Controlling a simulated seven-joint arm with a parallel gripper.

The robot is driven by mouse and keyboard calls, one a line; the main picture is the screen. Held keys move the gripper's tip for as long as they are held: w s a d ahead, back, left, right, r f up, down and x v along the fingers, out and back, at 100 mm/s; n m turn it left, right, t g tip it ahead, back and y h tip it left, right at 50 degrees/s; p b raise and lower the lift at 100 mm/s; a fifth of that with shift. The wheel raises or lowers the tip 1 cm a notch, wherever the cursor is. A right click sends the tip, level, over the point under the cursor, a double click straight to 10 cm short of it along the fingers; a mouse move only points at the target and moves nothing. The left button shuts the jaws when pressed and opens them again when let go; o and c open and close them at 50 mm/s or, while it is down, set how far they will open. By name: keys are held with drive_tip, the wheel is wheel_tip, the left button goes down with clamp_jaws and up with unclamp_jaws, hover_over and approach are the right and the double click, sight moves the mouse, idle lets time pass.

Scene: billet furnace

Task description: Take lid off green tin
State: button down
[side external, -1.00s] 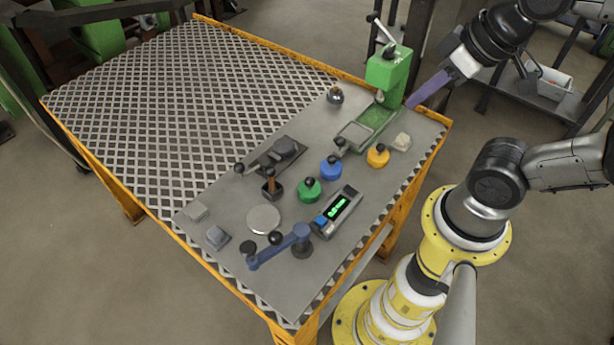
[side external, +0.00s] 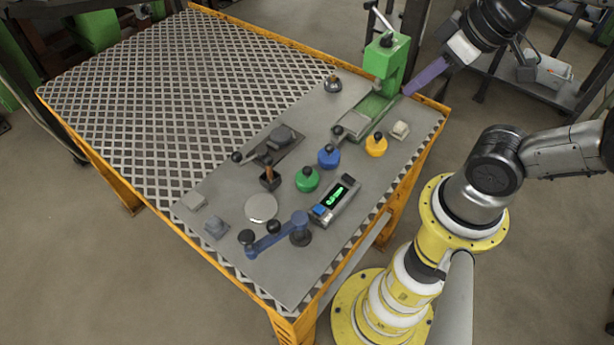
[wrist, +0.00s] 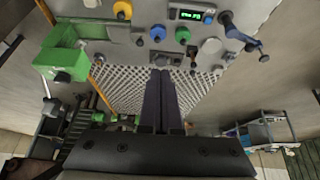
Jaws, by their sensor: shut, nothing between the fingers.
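The green tin (side external: 307,181) stands upright on the grey plate, with a dark knobbed lid on top. It also shows in the wrist view (wrist: 182,35) near the top middle. My gripper (side external: 408,92) is high at the back right, beside the green press and well away from the tin. Its long purple fingers are together with nothing between them; they show in the wrist view (wrist: 161,75) pointing up the picture.
A blue tin (side external: 328,157) and a yellow tin (side external: 376,146) stand near the green one. A green press (side external: 385,62), a digital display box (side external: 335,202) and a blue crank (side external: 272,238) surround them. The mesh table top (side external: 170,90) at left is clear.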

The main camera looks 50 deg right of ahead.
unclamp_jaws()
idle(0.4)
